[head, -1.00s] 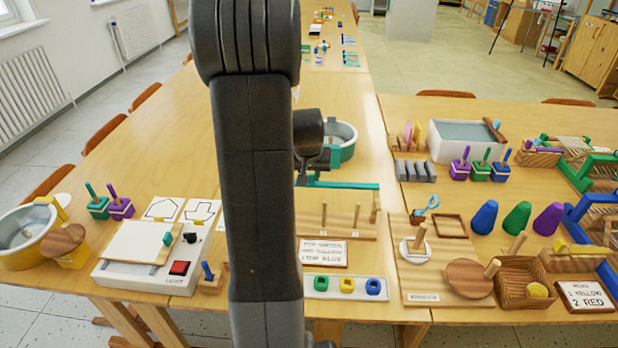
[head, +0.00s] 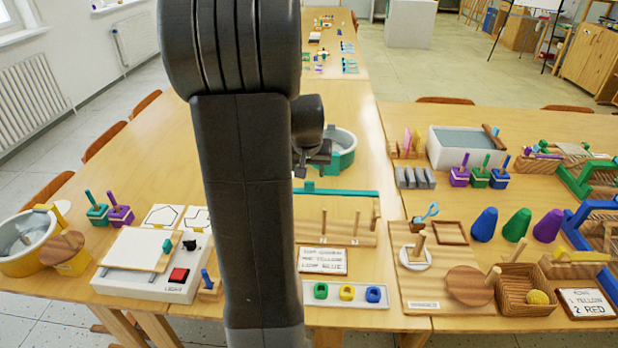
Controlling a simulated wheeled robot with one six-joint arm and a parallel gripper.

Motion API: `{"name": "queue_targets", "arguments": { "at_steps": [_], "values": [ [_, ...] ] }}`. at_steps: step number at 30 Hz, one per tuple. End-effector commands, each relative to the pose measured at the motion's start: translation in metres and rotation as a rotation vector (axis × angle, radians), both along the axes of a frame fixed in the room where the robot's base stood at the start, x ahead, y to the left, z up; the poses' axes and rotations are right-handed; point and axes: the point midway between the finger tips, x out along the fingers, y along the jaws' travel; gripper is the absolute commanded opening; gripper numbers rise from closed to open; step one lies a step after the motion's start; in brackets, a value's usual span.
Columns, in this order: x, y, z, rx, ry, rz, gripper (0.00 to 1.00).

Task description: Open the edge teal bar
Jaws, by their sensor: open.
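A long thin teal bar (head: 345,192) lies across the back of the wooden peg rack (head: 338,232), near the middle of the table. Its left end is hidden behind my arm. My gripper (head: 312,172) is partly hidden behind my own arm. It sits above and behind the bar's left part, in front of the teal round basin, and appears apart from the bar. Its jaws are open, and I see nothing between them. A small teal upright piece stands at the bar's visible left part, just below my gripper.
A teal-and-white basin (head: 343,150) stands just behind my gripper. A sign (head: 322,261) and a white tray of colored blocks (head: 344,304) lie in front. A light box (head: 143,275) is at left; cones and a basket (head: 522,290) crowd the right. Bare tabletop (head: 165,150) lies left of my arm.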

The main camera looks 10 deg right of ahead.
Motion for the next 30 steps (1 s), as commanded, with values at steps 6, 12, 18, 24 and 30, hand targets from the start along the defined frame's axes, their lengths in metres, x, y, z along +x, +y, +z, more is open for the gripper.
{"name": "queue_targets", "arguments": {
  "at_steps": [6, 12, 18, 24, 30],
  "values": [
    [-0.016, 0.005, 0.041, -0.001, -0.004, 0.001, 0.49],
    [-0.024, 0.007, 0.062, -0.001, -0.002, 0.001, 0.49],
    [-0.026, 0.008, 0.067, -0.001, -0.001, 0.001, 0.49],
    [-0.026, 0.008, 0.067, -0.001, -0.001, 0.001, 0.49],
    [-0.023, 0.007, 0.057, 0.000, 0.003, 0.001, 0.49]
  ]
}}
